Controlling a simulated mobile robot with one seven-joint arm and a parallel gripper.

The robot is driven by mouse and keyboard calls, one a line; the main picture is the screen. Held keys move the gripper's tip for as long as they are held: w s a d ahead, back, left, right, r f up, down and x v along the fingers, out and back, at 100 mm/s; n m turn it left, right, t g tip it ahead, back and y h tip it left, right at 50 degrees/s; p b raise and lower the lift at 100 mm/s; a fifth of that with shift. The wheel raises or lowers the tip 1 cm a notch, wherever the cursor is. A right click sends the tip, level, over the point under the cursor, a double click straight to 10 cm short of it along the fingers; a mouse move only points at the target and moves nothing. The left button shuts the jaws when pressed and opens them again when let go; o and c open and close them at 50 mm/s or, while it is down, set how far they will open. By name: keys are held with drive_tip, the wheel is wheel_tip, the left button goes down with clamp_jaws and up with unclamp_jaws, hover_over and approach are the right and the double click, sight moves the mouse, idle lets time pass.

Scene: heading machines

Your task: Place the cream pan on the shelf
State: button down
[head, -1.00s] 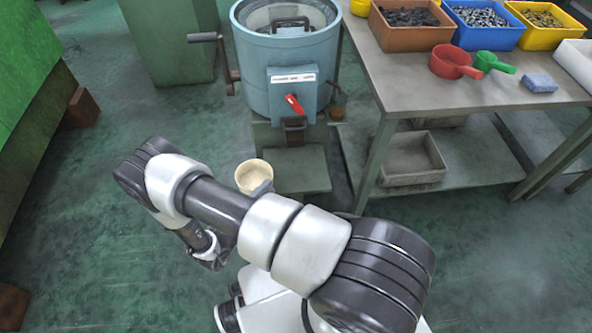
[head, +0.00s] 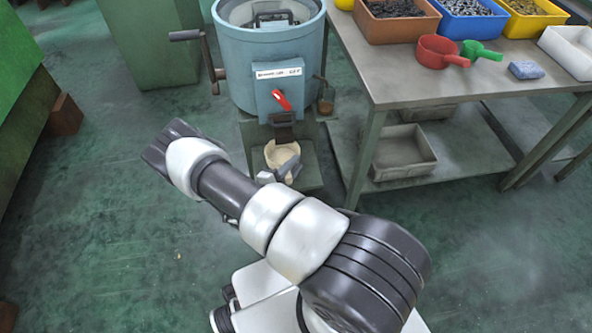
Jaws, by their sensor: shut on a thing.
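The cream pan (head: 280,154) is a small round pan in front of the blue drum machine (head: 268,66). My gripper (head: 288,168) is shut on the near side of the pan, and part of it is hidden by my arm. The shelf (head: 312,178) is a grey-green plate low on the machine's front. The pan appears over this shelf, below the dark chute (head: 283,122). I cannot tell whether the pan touches the shelf or is held above it.
A red lever (head: 281,100) is on the machine's front, and a crank (head: 190,36) sticks out left. A workbench (head: 420,85) with coloured bins stands at right, a grey tray (head: 402,165) on its lower shelf.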

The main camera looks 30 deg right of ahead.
drive_tip(key=shift+w+d, duration=0.35)
drive_tip(key=shift+d, duration=0.2)
drive_tip(key=shift+w+d+f+b, duration=0.1)
drive_tip(key=shift+f+b, duration=0.75)
drive_tip(key=shift+f, duration=0.85)
drive_tip(key=shift+f, duration=0.15)
drive_tip(key=c, duration=1.6)
unclamp_jaws()
